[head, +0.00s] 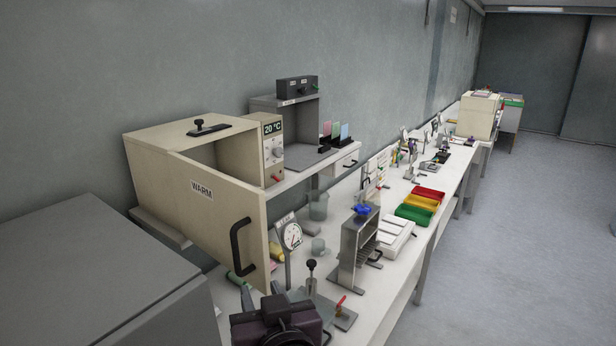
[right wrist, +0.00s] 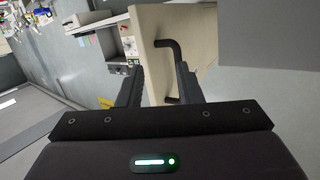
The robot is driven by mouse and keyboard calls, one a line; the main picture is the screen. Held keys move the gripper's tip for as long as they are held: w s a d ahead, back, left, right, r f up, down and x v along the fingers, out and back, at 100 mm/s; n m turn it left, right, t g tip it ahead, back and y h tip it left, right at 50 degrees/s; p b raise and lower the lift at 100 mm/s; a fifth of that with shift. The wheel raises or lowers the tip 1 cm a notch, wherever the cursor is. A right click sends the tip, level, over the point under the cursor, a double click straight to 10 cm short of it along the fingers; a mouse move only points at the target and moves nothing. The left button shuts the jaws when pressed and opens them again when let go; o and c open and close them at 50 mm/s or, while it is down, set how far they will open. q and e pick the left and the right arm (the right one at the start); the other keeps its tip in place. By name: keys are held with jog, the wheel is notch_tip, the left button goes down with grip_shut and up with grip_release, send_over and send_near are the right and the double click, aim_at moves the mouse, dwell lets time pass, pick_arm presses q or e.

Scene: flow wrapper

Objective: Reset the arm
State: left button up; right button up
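My right gripper (head: 278,318) is at the bottom of the head view, in front of and below the cream WARM cabinet; its fingers do not show clearly there. In the right wrist view the two dark fingers (right wrist: 156,78) are apart, with nothing clamped between them. The cabinet's door (head: 210,215) stands open, and its black handle (head: 240,247) is left of my right gripper in the head view. In the right wrist view the handle (right wrist: 172,65) shows beyond the fingers, close to the right one. My left gripper is not in view.
A gauge (head: 291,236) and a metal press frame (head: 357,245) stand on the white bench near my right gripper. Red, yellow and green trays (head: 418,204) lie further along. A grey box (head: 100,275) fills the lower left. The floor (head: 500,240) at right is clear.

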jog(key=d+f+m+g+h, duration=0.1)
jog(key=d+f+g, duration=0.3)
jog(key=d+f, duration=0.5)
jog(key=s+d+f+g+h, duration=0.3)
jog(key=s+d+f+g, duration=0.1)
jog(key=s+d+f, duration=0.5)
jog(key=s+d+f+g+h, duration=0.25)
jog(key=s+d+f, duration=0.45)
jog(key=d, duration=0.4)
notch_tip(320, 180, down, 35)
jog(key=g+b, duration=0.2)
jog(key=b, duration=0.4)
jog(key=s+d+f+b, duration=0.1)
jog(key=s+f+b, duration=0.1)
jog(key=s+f, duration=0.8)
jog(key=s+d+f+g+b, duration=0.1)
jog(key=s+d+f+b, duration=0.1)
jog(key=s+f, duration=0.8)
notch_tip(320, 180, down, 3)
jog(key=shift+s+d+f, duration=0.15)
jog(key=shift+s, duration=0.05)
